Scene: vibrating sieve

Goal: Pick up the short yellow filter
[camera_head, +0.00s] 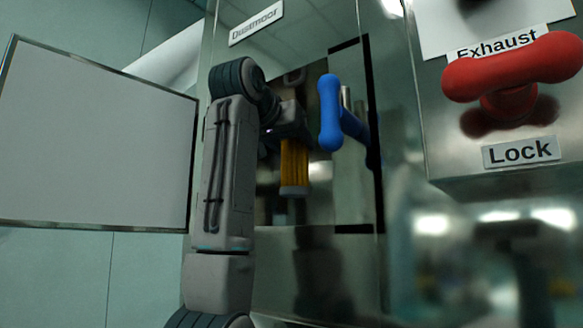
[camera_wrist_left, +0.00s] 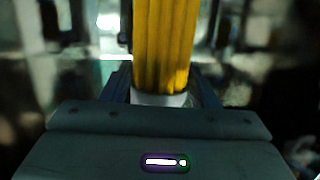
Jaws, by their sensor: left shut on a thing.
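The short yellow filter (camera_head: 294,162) is a ribbed yellow cylinder with a pale end cap at its lower end. It hangs roughly upright below my left gripper (camera_head: 290,130), in front of the open hatch of the metal cabinet. In the left wrist view the filter (camera_wrist_left: 165,45) rises from between the jaws, with a white end cap (camera_wrist_left: 160,99) at the gripper. My left gripper (camera_wrist_left: 163,92) is shut on the filter; its fingertips are mostly hidden. My right gripper is not in view.
A blue handle (camera_head: 329,112) stands just right of the filter. A red handle (camera_head: 510,75) sits between the Exhaust and Lock labels (camera_head: 520,151) at the right. A pale framed panel (camera_head: 95,140) is at the left. The dark opening's frame (camera_head: 372,130) borders the hatch.

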